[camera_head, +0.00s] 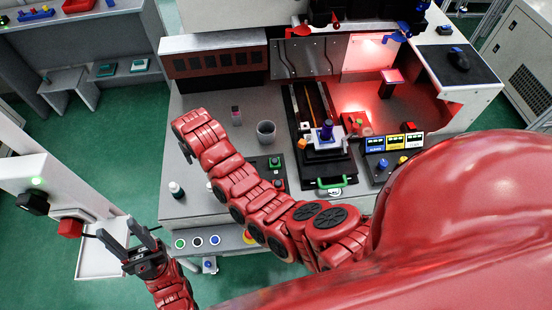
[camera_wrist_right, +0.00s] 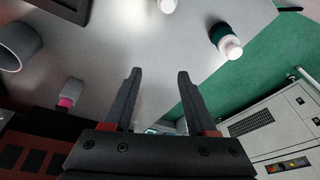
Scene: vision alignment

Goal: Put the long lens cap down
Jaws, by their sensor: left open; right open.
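I cannot tell for certain which object is the long lens cap; nothing shows held in either gripper. A small dark green and white bottle-like piece (camera_head: 176,190) stands near the left edge of the grey bench; a similar piece (camera_wrist_right: 226,42) shows in the right wrist view. A purple-blue upright piece (camera_head: 326,133) stands on the black slide stage. My left gripper (camera_head: 118,229) is open and empty, off the bench at the lower left. My right gripper (camera_wrist_right: 158,72) is open and empty in the right wrist view; in the head view my arm hides it.
A grey cup (camera_head: 266,132) and a small pink-marked block (camera_head: 236,115) stand on the grey bench (camera_head: 180,150). A green-button box (camera_head: 264,163) is beside my right arm. A white tray (camera_head: 95,264) lies beyond my left gripper.

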